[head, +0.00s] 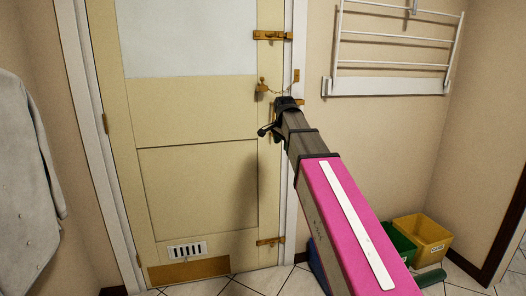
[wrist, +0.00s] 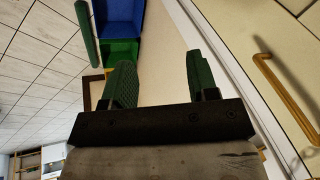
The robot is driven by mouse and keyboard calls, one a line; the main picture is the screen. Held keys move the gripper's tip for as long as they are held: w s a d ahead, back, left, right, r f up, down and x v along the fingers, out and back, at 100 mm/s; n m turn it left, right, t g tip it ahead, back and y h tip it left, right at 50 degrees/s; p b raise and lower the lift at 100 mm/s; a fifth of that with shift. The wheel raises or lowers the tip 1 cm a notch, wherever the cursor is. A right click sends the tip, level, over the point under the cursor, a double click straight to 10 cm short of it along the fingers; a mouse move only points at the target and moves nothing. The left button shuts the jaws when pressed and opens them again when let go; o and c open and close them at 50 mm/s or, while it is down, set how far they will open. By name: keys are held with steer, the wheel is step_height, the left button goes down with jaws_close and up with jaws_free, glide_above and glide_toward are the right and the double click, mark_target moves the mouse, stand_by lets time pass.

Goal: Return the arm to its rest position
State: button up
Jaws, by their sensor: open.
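My arm reaches out in the head view from the lower right towards the cream door (head: 195,190). My gripper (head: 268,126) is at its far end, in front of the door's right edge, below a brass latch with a chain (head: 265,86). In the wrist view my gripper (wrist: 165,80) has its two dark green fingers spread wide, with nothing held between them. Part of the door side, with a bent brass bar (wrist: 285,105), shows to the right of the fingers. The gap between the fingers and the bar cannot be judged exactly.
A white wall rack (head: 395,45) hangs right of the door. A yellow bin (head: 422,240), a green bin (head: 398,242) and a partly hidden blue bin (head: 317,265) stand on the tiled floor. A grey coat (head: 25,180) hangs at the left.

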steer(key=s+d+f+n+g, duration=0.1)
steer(key=s+d+f+n, duration=0.15)
steer(key=f, duration=0.55)
steer(key=s+d+f+n, duration=0.1)
steer(key=s+f, duration=0.2)
steer(key=f, duration=0.4)
steer(key=s+d+f+n+g, duration=0.1)
steer(key=s+d+f+n, duration=0.15)
steer(key=f, duration=0.55)
steer(key=s+d+f+n+g, duration=0.1)
steer(key=s+d+f+n, duration=0.1)
steer(key=s+f, duration=0.5)
steer(key=s+d+f+n+g, duration=0.1)
steer(key=s+d+f+n, duration=0.1)
steer(key=s+f, duration=0.6)
step_height(320, 180, down, 2)
steer(key=shift+s+d+f, duration=0.15)
steer(key=shift+s+d, duration=0.1)
steer(key=shift+d, duration=0.05)
